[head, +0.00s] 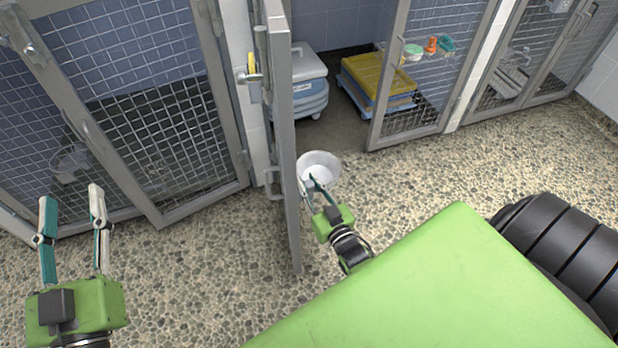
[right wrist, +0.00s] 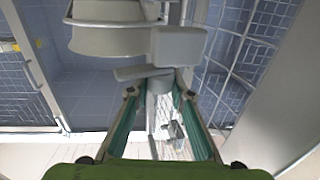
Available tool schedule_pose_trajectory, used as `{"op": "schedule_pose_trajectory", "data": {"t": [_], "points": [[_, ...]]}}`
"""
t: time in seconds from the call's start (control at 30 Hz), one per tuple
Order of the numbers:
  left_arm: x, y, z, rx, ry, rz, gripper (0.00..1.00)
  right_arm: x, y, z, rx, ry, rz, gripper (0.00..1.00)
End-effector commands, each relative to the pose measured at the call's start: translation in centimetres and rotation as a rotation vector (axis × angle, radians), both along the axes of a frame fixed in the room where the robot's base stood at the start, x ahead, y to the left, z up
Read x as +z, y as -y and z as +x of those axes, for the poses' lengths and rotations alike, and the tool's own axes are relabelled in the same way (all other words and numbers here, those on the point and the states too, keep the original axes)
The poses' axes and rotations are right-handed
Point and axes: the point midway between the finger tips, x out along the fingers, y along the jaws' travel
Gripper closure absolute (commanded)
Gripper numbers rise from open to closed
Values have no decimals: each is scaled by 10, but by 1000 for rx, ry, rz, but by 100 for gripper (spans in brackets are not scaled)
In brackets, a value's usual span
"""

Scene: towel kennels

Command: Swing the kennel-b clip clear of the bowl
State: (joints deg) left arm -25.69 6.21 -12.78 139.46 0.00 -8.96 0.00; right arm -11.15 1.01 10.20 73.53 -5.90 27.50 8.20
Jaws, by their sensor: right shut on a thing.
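A pale grey bowl (head: 319,166) sits beside the gate (head: 284,150), which is seen nearly edge-on in the head view. The bowl also shows at the top of the right wrist view (right wrist: 110,38), with a grey block at its side. My right gripper (head: 314,184) is at the bowl's near side, its fingers closed together on a small grey part, which looks like the clip (right wrist: 145,72), just under the block. The fingertips partly hide it. My left gripper (head: 72,195) is open and empty, above the floor in front of the left kennel.
Mesh kennel gates stand at left (head: 160,130) and right (head: 430,75). A green surface (head: 440,290) and a black ribbed object (head: 565,250) fill the lower right. Speckled floor lies open at centre left.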

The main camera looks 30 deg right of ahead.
Motion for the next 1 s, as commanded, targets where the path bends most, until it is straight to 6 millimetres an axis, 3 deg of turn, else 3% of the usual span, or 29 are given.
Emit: {"op": "schedule_pose_trajectory", "data": {"t": [0.4, 0.93, 0.97, 1.0], "points": [[-28, -3, 4, 8, -130, 35, 60, 0, -1, 0, -159, 0, 3, 100], [-31, -3, 4, 9, -142, 38, 60, 0, 0, 0, -178, 1, 0, 100], [-31, -3, 4, 9, -142, 38, 60, 0, 0, 0, -178, 1, -1, 72], [-30, -3, 4, 9, -142, 38, 60, 0, 0, 0, -178, 1, -1, 62]]}}
